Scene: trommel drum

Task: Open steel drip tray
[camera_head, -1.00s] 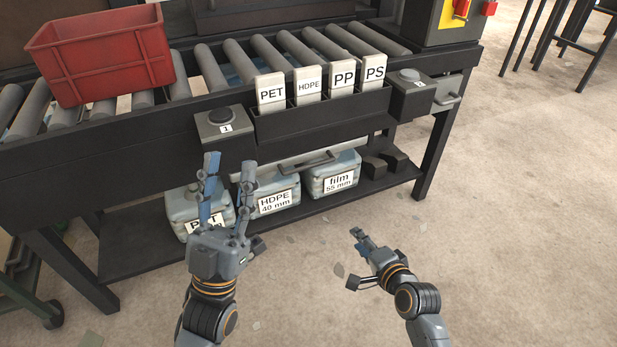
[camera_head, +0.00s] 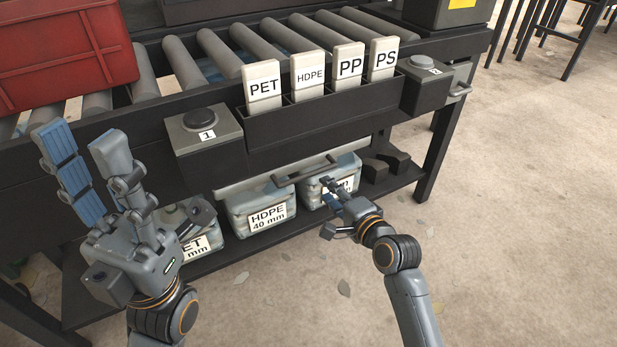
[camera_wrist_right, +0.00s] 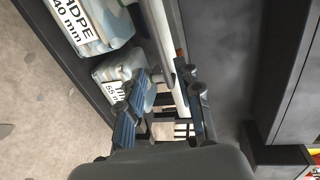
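The steel drip tray (camera_head: 245,187) shows as a narrow light-grey front under the conveyor frame, with a dark bar handle (camera_head: 305,170) along it. It looks shut in under the frame. My right gripper (camera_head: 332,210) is low in front of the shelf, below and right of the handle, its fingers spread and empty. In the right wrist view a pale strip (camera_wrist_right: 165,35), apparently the tray front, runs down toward the open fingers (camera_wrist_right: 163,108); contact cannot be told. My left gripper (camera_head: 95,165) is open and empty, raised in front of the conveyor at left.
Labelled bins, including HDPE (camera_head: 260,210), stand on the lower shelf under the tray. Button box 1 (camera_head: 205,140) and button box 2 (camera_head: 423,80) flank a rack (camera_head: 330,108) of labelled plates. A red crate (camera_head: 65,65) sits on the rollers.

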